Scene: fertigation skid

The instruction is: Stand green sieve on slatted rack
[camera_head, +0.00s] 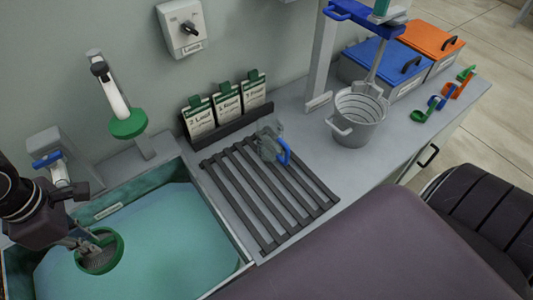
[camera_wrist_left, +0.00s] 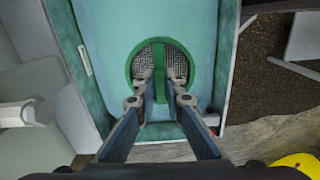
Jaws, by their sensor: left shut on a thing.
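The green sieve (camera_head: 121,239) is a round green ring with grey mesh and a green bar across it. It also shows in the left wrist view (camera_wrist_left: 134,66). My left gripper (camera_head: 88,241) is shut on the sieve's bar and holds it over the teal basin (camera_head: 150,228). I cannot tell the sieve's exact height. The dark slatted rack (camera_head: 247,200) lies on the counter right of the basin, apart from the sieve. A clear jug with a blue handle (camera_head: 284,151) stands on the rack's back part. My right gripper is not in view.
The rack's front and left slats are bare. Behind it stands a holder with several labelled cards (camera_head: 228,108). A grey bucket (camera_head: 356,122) stands to the right. The basin's rim (camera_head: 222,222) lies between sieve and rack. A tap with a green collar (camera_head: 127,123) rises behind the basin.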

